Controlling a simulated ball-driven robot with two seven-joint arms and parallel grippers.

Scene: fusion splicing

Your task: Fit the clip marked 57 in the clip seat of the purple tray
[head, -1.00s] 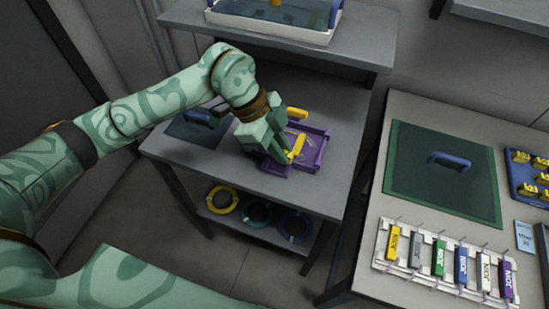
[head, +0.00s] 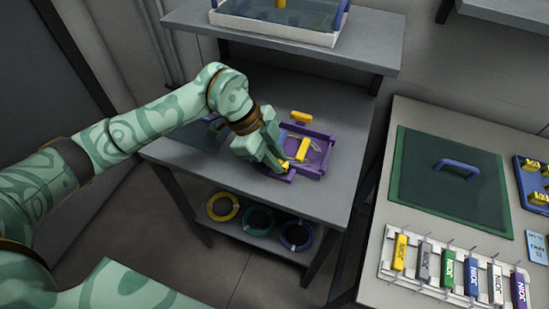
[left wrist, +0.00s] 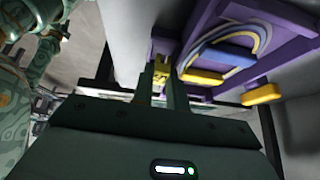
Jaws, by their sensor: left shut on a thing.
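The purple tray (head: 322,168) lies on the grey table, and its wall also shows in the left wrist view (left wrist: 195,42). A yellow piece (head: 303,149) sits in the tray beside a looped cable. My left gripper (head: 282,168) is at the tray's front left corner. In the left wrist view its fingers (left wrist: 160,85) are shut on a small yellow clip (left wrist: 161,70), close to the tray's purple edge. The clip's mark cannot be read, and my gripper mostly hides it in the head view. Whether the clip touches its seat cannot be told. My right gripper is not in view.
Another yellow piece (head: 301,117) lies behind the tray. A shelf (head: 340,55) stands above the table's back. Coloured rings (head: 258,218) lie below. The right table holds a green mat (head: 425,205), a rack of labelled pieces (head: 420,285) and a blue tray (head: 521,178).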

